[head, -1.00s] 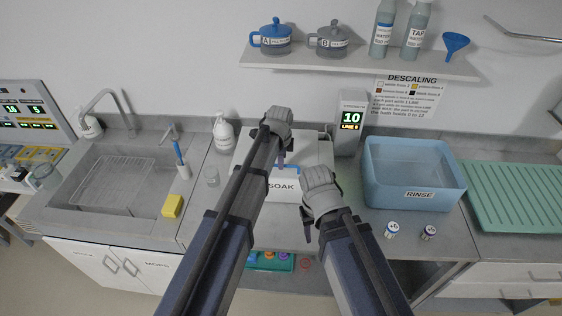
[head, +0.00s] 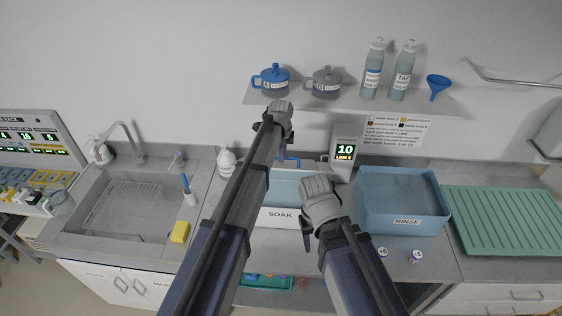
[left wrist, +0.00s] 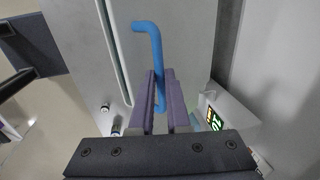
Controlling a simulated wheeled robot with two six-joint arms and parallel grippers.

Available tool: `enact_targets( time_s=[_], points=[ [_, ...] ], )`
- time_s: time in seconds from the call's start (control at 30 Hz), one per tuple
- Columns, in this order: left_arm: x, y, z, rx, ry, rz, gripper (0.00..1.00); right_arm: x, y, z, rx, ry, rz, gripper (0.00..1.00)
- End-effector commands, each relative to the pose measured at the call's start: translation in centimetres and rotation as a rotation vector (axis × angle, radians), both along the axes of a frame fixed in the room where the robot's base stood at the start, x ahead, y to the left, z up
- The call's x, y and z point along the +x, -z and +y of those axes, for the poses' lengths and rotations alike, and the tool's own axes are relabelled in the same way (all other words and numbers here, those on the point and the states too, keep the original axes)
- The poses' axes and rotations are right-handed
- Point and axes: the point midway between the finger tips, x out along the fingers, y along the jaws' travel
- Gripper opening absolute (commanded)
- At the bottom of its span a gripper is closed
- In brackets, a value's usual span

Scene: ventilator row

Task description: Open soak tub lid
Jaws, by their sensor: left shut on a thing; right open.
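The soak tub (head: 279,218) stands on the counter in the middle of the head view, with a white front marked SOAK. Its light blue inside shows behind the front. The lid (left wrist: 185,38) is a pale panel in the left wrist view, with a blue bar handle (left wrist: 149,32). The handle also shows in the head view (head: 289,161). My left gripper (left wrist: 160,100) is shut on the handle, above the tub's back. The lid is raised, largely hidden behind my arm in the head view. My right gripper (head: 320,198) is open and empty by the tub's front right corner.
A blue rinse tub (head: 405,222) and a green ribbed mat (head: 505,220) lie to the right. A timer (head: 344,150) stands behind. A sink (head: 125,212) and a soap bottle (head: 227,160) are left. A shelf (head: 350,104) with teapots and bottles hangs above.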

Motion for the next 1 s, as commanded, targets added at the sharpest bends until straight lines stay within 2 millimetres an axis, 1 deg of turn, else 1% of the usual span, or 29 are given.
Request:
enact_targets(
  time_s=[0.03, 0.1, 0.47, 0.5, 0.73, 0.77, 1.0],
  points=[
    [1.16, -0.55, 0.02, 0.0, -0.001, -0.011, 0.0, 0.0, -0.49, 0.0, 0.0, 0.002, 0.0, 0.5],
    [1.38, -0.68, 0.03, 0.0, -0.001, -0.011, 0.0, -0.01, -0.62, 0.02, 0.001, 0.004, 0.0, 0.5],
    [1.39, -0.61, 0.04, 0.0, -0.001, -0.011, 0.0, 0.0, -0.55, 0.01, 0.001, 0.005, 0.0, 0.5],
    [1.39, -0.61, 0.03, 0.0, -0.001, -0.011, 0.16, 0.0, -0.55, 0.01, 0.001, 0.005, 0.0, 0.5],
    [1.19, -0.63, 0.01, -0.001, -0.001, -0.009, 0.42, 0.0, -0.59, 0.01, 0.0, 0.005, -0.001, 0.5],
    [1.16, -0.64, 0.01, -0.001, 0.0, -0.009, 0.45, 0.0, -0.59, 0.01, 0.0, 0.005, -0.001, 0.5],
    [0.97, -0.6, -0.01, -0.001, 0.0, -0.007, 0.45, 0.0, -0.57, 0.01, 0.0, 0.005, -0.001, 0.5]
  ],
)
